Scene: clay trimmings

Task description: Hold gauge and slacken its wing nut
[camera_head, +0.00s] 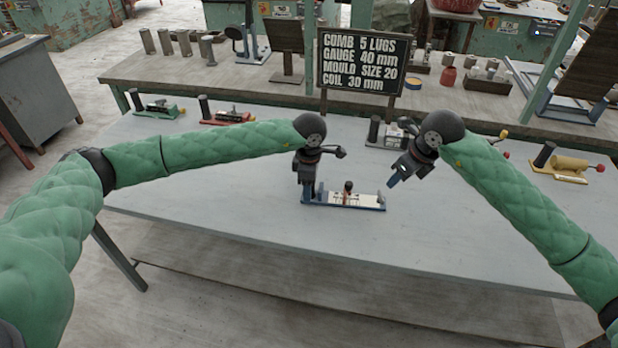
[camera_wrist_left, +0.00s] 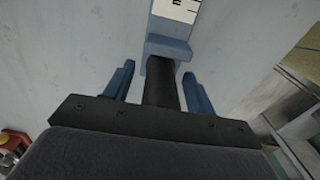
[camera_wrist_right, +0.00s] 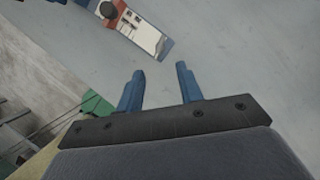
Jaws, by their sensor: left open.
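The gauge (camera_head: 372,200) lies on the grey table, a blue base with a white scale strip and a red and dark knob (camera_head: 348,187), likely the wing nut, standing on it. My left gripper (camera_head: 308,194) is at the gauge's left end. In the left wrist view its open fingers stand either side of the gauge's dark cylindrical handle (camera_wrist_left: 161,84), with gaps visible. My right gripper (camera_head: 394,182) is open and empty, above and right of the gauge. In the right wrist view, the gauge (camera_wrist_right: 150,40) lies beyond its fingertips (camera_wrist_right: 157,72), with the knob (camera_wrist_right: 107,9) at the top edge.
A dark sign (camera_head: 362,64) reads comb 5 lugs, gauge 40 mm, mould size 20, coil 30 mm. The table front is clear.

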